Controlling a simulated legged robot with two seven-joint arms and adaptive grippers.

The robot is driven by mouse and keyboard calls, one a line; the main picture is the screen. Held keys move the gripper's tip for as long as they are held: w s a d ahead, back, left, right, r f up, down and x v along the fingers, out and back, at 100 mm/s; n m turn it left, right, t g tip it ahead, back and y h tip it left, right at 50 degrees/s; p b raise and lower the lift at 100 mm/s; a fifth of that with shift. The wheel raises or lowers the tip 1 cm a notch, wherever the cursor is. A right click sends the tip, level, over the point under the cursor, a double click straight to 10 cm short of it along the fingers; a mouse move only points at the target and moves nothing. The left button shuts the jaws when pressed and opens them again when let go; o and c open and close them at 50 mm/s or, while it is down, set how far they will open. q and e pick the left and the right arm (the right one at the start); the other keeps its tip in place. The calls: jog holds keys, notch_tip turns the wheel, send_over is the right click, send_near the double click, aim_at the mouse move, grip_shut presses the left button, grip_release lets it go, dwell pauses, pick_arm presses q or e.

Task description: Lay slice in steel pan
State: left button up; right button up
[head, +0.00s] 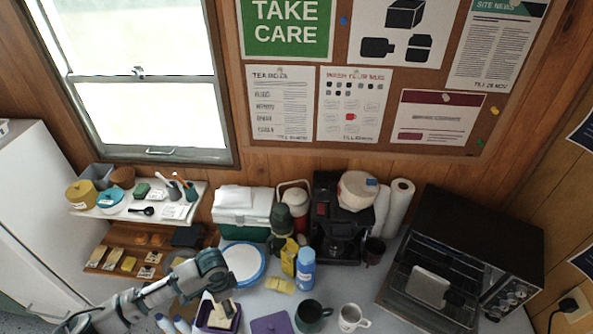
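A steel pan (430,287) with a dark handle lies on the lowered door of the black toaster oven at the right. A purple box (207,328) sits at the lower front of the counter, with a pale, slice-like piece (221,317) in it; I cannot tell for sure that it is the slice. My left arm comes in from the lower left, and its gripper (222,293) points down just above the purple box. Its fingertips are small and partly hidden, so its opening is unclear. My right gripper is out of view.
A blue-rimmed plate (243,262), a yellow bottle (289,257) and a blue bottle (305,269) stand behind the box. A purple lid (272,325), a dark mug (311,316) and a white mug (352,318) stand between box and oven (470,240).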

pick_arm(q)
jog(key=w+d+r+n, duration=0.1)
jog(key=w+r+n, duration=0.4)
jog(key=r+n, duration=0.3)
jog(key=n, duration=0.4)
jog(key=shift+d, duration=0.4)
jog(key=shift+w+a+r, duration=0.1)
jog(key=shift+a, duration=0.05)
